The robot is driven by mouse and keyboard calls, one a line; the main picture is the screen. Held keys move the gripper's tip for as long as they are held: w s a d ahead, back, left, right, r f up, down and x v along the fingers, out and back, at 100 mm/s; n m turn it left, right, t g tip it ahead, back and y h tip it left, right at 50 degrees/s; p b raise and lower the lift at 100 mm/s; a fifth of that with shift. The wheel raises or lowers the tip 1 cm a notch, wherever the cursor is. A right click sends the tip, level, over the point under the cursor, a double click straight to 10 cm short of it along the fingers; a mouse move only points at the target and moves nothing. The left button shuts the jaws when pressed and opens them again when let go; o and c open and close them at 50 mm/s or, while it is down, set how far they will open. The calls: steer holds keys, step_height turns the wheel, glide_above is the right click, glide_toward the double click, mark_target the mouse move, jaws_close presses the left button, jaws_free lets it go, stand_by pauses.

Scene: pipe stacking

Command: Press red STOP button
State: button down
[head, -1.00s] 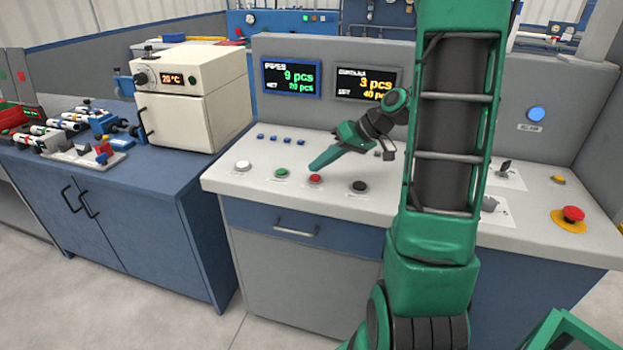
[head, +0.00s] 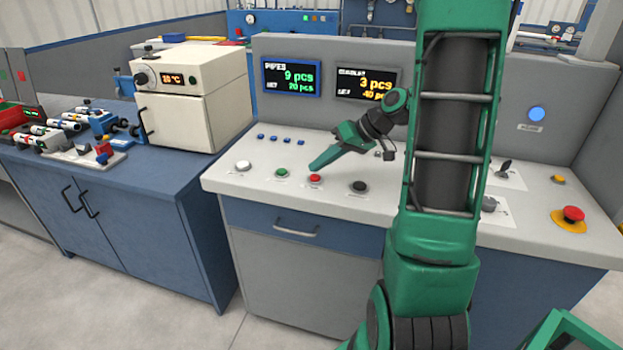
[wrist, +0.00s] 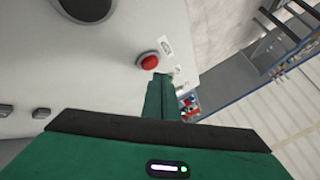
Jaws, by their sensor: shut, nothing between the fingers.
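A small red button (head: 315,179) in a grey ring sits in the front row of the console top, between a green button and a black one. It also shows in the wrist view (wrist: 149,61), with a small label beside it that is too small to read. My gripper (head: 313,168) is shut and empty, its green fingers slanting down to the left. In the head view the fingertips end just above and behind the red button. In the wrist view the fingertips (wrist: 160,80) lie beside the button, apart from its cap in the picture. Their height above the panel is unclear.
The green button (head: 282,173), white button (head: 243,166) and black button (head: 360,187) stand close by. A larger red mushroom button (head: 573,214) on a yellow base is at the far right. Two displays (head: 291,77) stand behind. My arm hides the console's middle.

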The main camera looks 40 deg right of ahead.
mark_target(320, 178)
steer(key=shift+f, duration=0.15)
steer(key=shift+f, duration=0.25)
steer(key=shift+f, duration=0.35)
stand_by(0.8)
steer(key=shift+r, duration=0.8)
steer(key=shift+r, duration=0.1)
steer(key=shift+r, duration=2.4)
